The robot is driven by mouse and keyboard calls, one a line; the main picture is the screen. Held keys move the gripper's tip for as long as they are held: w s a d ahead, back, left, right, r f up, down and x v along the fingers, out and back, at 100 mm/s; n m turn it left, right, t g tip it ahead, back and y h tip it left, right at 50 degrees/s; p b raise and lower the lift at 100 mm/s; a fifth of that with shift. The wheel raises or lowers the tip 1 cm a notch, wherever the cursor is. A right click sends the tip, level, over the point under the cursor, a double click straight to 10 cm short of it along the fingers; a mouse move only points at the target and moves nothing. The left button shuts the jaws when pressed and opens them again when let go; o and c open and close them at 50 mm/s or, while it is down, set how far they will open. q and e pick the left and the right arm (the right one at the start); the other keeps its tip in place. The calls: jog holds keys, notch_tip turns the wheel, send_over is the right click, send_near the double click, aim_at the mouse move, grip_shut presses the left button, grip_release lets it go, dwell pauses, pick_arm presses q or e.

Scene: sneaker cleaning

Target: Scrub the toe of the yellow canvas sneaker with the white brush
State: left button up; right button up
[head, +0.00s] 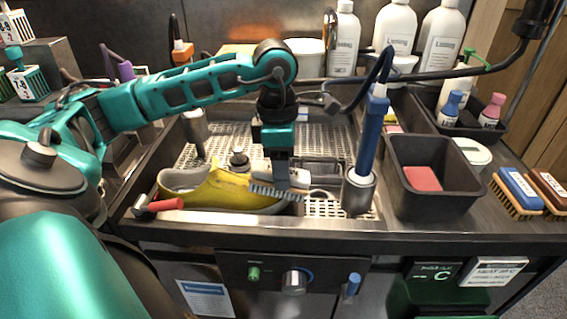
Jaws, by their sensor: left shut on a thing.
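The yellow canvas sneaker (222,190) lies on its sole at the front of the metal wash tray, its opening to the left and its toe to the right. My left gripper (281,176) points down over the toe end and is shut on the white brush (298,179). The brush's dark bristles (276,192) face down at the toe and overlap it in this view. I cannot tell whether they press on it. The gripper hides part of the brush. My right gripper is not in view.
The perforated wash tray (340,140) has a red-handled tool (160,206) at its front left. A blue-handled tool stands in a metal cup (357,192) right of the brush. A black bin (432,160) with a red block (423,178) and two brushes (518,190) sit farther right.

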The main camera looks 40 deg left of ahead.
pick_arm(q)
jog(key=shift+s+a+f+b, duration=0.1)
jog(key=shift+f+b, duration=0.5)
jog(key=shift+s+a+f+b, duration=0.1)
jog(key=shift+f+b, duration=0.45)
dwell(0.4)
jog(key=shift+w+a+r, duration=0.15)
jog(key=shift+w+a, duration=0.85)
jog(key=shift+a, duration=0.05)
jog(key=shift+w+a, duration=1.8)
jog(key=shift+a, duration=0.05)
jog(key=shift+s+d+f, duration=0.2)
jog(key=shift+s+d, duration=0.6)
jog(key=shift+s, duration=0.05)
jog(key=shift+s+d+f, duration=0.2)
jog(key=shift+s+d, duration=0.6)
jog(key=shift+c, duration=0.3)
jog(key=shift+s+d+r, duration=0.15)
jog(key=shift+s+d, duration=1.1)
jog(key=shift+d, duration=0.05)
jog(key=shift+c, duration=0.5)
jog(key=shift+r, duration=0.1)
